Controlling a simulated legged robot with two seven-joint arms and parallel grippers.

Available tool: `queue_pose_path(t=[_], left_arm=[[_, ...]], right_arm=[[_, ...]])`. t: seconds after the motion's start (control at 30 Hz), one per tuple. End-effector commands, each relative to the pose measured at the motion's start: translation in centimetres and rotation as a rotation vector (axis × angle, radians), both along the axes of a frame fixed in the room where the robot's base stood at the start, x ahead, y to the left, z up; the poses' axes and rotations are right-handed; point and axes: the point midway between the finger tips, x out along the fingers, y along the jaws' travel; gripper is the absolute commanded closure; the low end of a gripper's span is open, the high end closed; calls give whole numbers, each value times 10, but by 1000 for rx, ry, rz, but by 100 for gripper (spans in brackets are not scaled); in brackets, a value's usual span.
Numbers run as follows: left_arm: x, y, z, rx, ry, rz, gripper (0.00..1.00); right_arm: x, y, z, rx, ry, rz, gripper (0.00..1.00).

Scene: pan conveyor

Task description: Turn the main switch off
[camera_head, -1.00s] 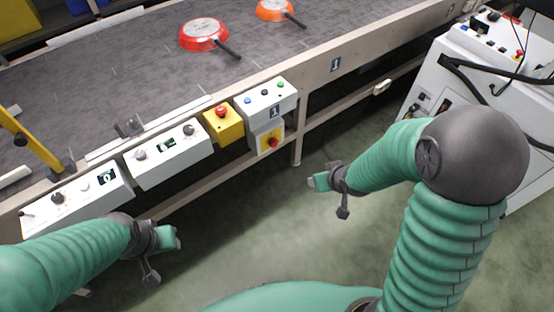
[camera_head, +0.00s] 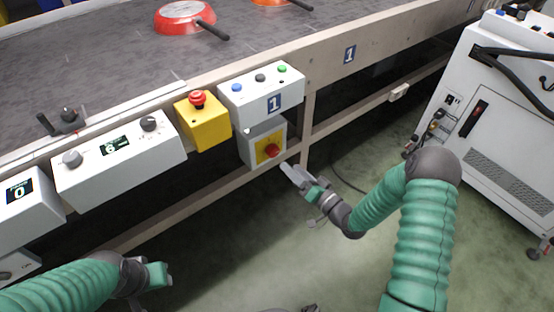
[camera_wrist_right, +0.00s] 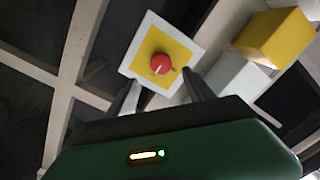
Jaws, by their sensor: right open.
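The main switch (camera_head: 268,151) is a red rotary knob on a yellow plate, on the front of a white box under the conveyor's edge. In the right wrist view the red knob (camera_wrist_right: 160,64) sits ahead of my fingers, roughly centred between them, with a white mark on its face. My right gripper (camera_head: 289,170) is open and empty, just to the right of the switch in the head view, apart from it. My left gripper (camera_head: 160,275) is low at the left, away from the switch; its fingers are too unclear to read.
A yellow emergency-stop box (camera_head: 203,127) with a red button stands left of the white button box (camera_head: 260,90). A dial panel (camera_head: 120,155) is further left. A red pan (camera_head: 182,17) lies on the conveyor. A white machine (camera_head: 500,130) stands at the right.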

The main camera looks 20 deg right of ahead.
Motion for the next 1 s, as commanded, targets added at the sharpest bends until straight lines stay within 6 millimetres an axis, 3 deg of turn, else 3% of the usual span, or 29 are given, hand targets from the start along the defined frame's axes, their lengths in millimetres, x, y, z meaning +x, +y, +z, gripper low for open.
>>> queue_pose_path(t=[0.03, 0.3, 0.43, 0.7, 1.0], left_arm=[[0, 0, -11, 0, 0, 0, 64], [0, 0, -32, 0, 1, 0, 64], [0, 0, -35, 0, 1, 0, 64], [0, 0, -34, 0, 1, 0, 64], [0, 0, -34, 0, 0, 0, 64]], right_arm=[[13, 6, -5, -3, -3, 4, 39], [67, 28, -3, -2, -2, 1, 39], [78, 32, -1, 0, 0, 0, 39], [80, 33, 0, -1, 1, 0, 39], [80, 32, 0, -2, 2, -1, 78]])
